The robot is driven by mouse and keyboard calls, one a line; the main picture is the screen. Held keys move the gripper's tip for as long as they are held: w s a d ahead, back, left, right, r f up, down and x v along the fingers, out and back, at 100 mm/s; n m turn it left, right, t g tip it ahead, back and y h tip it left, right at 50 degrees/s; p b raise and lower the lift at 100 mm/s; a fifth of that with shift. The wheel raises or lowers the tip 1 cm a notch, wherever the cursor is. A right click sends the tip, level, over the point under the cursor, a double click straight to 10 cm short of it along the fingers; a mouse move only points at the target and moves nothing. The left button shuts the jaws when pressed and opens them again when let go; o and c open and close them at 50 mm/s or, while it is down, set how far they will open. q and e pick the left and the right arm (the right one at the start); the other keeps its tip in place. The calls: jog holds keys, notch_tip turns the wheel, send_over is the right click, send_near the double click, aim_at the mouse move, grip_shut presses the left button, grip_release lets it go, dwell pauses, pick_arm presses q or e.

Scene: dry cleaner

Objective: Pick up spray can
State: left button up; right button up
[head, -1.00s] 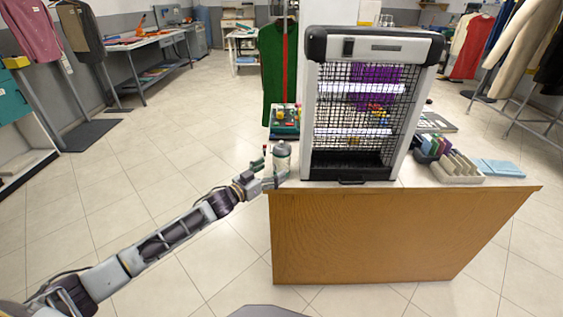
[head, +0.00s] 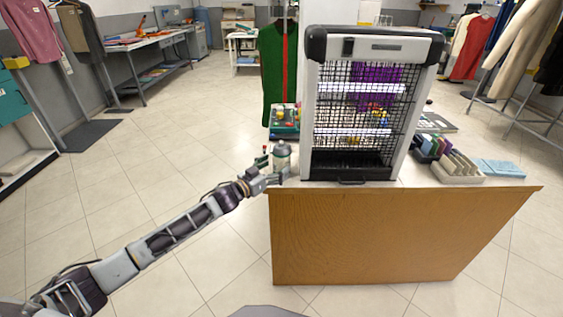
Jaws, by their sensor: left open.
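The spray can (head: 281,155) is a small upright cylinder with a grey domed top and a pale greenish body. It stands at the left end of the wooden counter, just left of the black-and-grey cage-fronted appliance. My left gripper (head: 277,173) is open at the can's lower front left, close to its base. Its fingers partly hide the can's lower part, and I cannot tell whether they touch it. My right gripper is out of view.
The appliance (head: 324,112) stands close on the can's right. A tray of small coloured items (head: 285,131) lies behind the can. Small dark bottles (head: 264,150) are close on its left. The counter (head: 395,235) has its left edge under the gripper.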

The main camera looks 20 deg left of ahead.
aim_at(281, 162)
pick_arm(q)
jog(key=shift+b+x, duration=0.3)
jog(key=shift+x, duration=1.6)
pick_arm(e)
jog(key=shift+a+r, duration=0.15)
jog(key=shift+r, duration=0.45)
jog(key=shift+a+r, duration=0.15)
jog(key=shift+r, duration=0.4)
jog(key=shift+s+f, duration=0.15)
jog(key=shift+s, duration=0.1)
pick_arm(q)
jog(key=c, duration=1.3)
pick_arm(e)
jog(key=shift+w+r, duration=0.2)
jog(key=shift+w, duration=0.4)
